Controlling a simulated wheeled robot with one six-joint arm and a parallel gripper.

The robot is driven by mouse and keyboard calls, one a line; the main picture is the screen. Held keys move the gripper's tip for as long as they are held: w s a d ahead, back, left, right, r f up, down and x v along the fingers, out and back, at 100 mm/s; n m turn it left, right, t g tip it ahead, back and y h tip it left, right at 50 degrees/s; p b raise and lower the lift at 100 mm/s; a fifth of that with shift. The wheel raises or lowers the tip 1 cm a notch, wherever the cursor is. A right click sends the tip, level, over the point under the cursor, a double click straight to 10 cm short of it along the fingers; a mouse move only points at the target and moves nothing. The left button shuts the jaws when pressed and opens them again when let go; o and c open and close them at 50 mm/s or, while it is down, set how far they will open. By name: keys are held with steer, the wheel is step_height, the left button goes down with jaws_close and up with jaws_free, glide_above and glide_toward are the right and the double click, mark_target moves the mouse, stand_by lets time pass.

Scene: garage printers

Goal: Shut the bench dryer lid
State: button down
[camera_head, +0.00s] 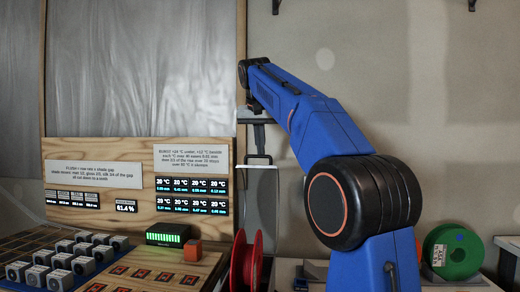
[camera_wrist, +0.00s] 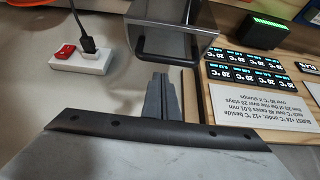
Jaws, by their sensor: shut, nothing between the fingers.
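The bench dryer lid seems to be the pale-edged, upright panel (camera_head: 257,190) below my gripper in the head view; it looks raised. In the wrist view, which is upside down, its grey panel (camera_wrist: 172,14) carries a dark bar handle (camera_wrist: 165,62). My gripper (camera_wrist: 160,78) is shut and empty, its fingertips close to the handle in the picture. I cannot tell whether they touch it. In the head view my gripper (camera_head: 260,150) points down just above the lid's top edge. The dryer body is not clearly visible, and my arm covers part of the bench.
A red spool (camera_head: 246,262) stands below the panel, and a green spool (camera_head: 453,250) sits at the right. A wooden board with displays (camera_head: 192,195) is on the left, beside a tray of small blocks (camera_head: 62,262). A power strip (camera_wrist: 80,60) lies beyond my fingers.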

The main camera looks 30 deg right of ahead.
steer(key=shift+s+a+f, duration=0.2)
steer(key=shift+s+a, duration=0.2)
steer(key=shift+s, duration=0.15)
steer(key=shift+s+a, duration=0.1)
